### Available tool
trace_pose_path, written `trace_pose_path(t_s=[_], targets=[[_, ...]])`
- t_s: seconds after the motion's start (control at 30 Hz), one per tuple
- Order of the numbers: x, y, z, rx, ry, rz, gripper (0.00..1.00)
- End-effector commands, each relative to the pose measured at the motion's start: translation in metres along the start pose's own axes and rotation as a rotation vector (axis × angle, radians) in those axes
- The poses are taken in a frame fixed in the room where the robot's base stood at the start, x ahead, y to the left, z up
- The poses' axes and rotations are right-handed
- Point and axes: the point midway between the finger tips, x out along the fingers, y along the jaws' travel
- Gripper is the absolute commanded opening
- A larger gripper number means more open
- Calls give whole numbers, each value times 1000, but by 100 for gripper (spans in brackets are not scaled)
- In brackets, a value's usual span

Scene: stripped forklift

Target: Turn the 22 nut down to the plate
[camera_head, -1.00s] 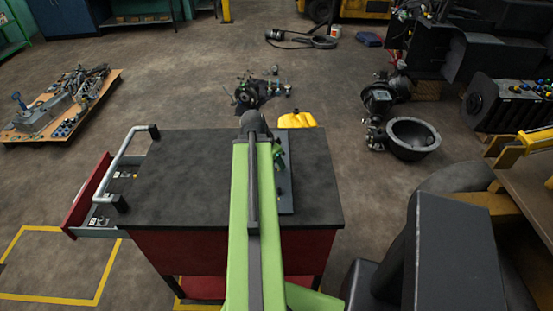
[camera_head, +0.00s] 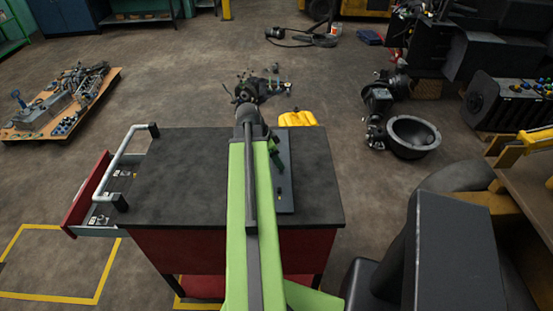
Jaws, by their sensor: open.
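A dark plate (camera_head: 286,190) lies on the right part of the cart's top, partly hidden by my lime-green arm (camera_head: 250,220). A small yellow spot (camera_head: 280,197) shows on the plate. A dark green piece (camera_head: 277,153) shows above the plate, close to the right side of my arm; I cannot tell whether it is part of my arm. I cannot make out the 22 nut. My gripper cannot be picked out; my arm's upper link covers the space beyond it.
The red cart (camera_head: 180,190) has a dark top, mostly clear left of my arm. Its drawer (camera_head: 95,195) stands open at the left. A yellow object (camera_head: 297,119) lies beyond the cart. A dark box-like part (camera_head: 455,255) fills the lower right. Parts (camera_head: 385,110) lie on the floor.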

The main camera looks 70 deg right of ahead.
Motion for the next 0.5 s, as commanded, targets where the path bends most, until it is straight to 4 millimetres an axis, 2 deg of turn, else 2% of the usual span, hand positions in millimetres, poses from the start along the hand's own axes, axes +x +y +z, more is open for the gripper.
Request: trace_pose_path(t_s=[0.17, 0.5], targets=[[-16, 0, -2, -1, 0, 0, 45], [-100, 0, -4, -2, 0, 0, 45]])
